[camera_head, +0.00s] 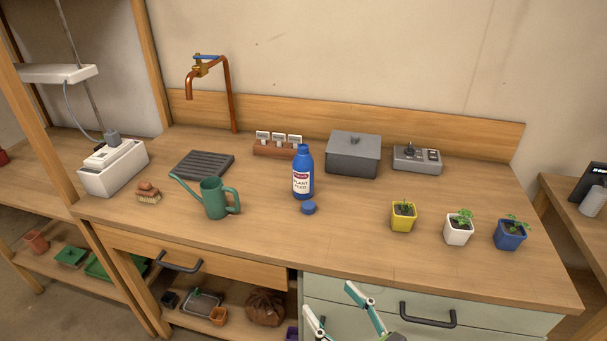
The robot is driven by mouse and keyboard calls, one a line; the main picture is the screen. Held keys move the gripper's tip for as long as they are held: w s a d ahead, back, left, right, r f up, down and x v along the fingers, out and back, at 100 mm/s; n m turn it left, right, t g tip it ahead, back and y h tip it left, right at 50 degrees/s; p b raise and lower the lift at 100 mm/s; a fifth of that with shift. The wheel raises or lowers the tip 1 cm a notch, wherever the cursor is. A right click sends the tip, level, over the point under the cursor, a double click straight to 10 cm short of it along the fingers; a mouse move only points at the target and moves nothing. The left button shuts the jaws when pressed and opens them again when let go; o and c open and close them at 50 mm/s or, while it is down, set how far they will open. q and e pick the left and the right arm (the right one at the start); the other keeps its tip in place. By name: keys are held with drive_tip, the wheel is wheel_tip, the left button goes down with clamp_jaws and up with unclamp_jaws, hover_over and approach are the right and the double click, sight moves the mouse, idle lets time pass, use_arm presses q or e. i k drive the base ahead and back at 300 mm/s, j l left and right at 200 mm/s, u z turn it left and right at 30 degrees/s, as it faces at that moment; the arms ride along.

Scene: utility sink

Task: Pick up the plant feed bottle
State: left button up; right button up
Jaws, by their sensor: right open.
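The plant feed bottle (303,174) is blue with a white and red label. It stands upright near the middle of the wooden counter, and its top looks uncapped. A round blue cap (308,208) lies on the counter just in front of it. My right gripper (331,303) is at the bottom of the view, in front of the counter's front edge. It is open and empty, apart from the bottle and nearer to me. My left gripper is not in view.
A green watering can (214,198) stands left of the bottle. A grey lidded box (353,155) and a brown rack with labels (277,149) are behind it. Yellow (403,217), white (458,230) and blue (509,235) plant pots stand to the right.

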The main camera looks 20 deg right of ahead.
sight(302, 164)
drive_tip(key=i+l, duration=0.6)
drive_tip(key=i, duration=0.25)
